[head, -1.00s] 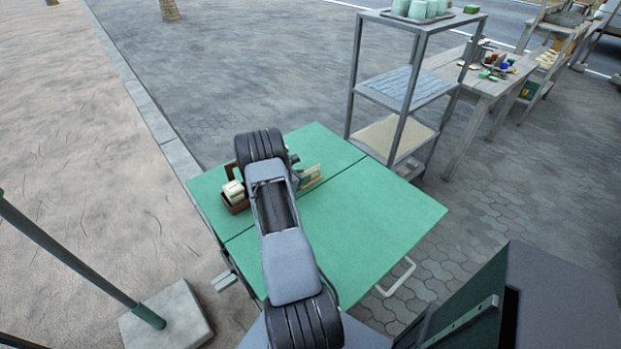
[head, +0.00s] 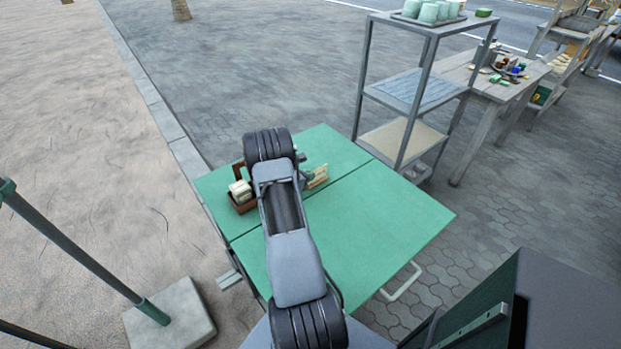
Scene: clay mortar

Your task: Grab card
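A cream and tan card-like piece (head: 318,177) shows on or just above the green folding table (head: 385,220), right of my arm. It seems to stand upright or tilted; I cannot tell whether it touches the table. My gripper (head: 307,176) is at its left side, mostly hidden behind my own arm. The fingers are too small and covered to tell whether they are open or shut on the card.
A brown wooden box (head: 243,207) with pale items (head: 240,190) sits left of my arm on the table. A metal shelf (head: 408,90) stands behind the table's right side. The table's right half is clear. A pole in a concrete base (head: 172,318) stands at lower left.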

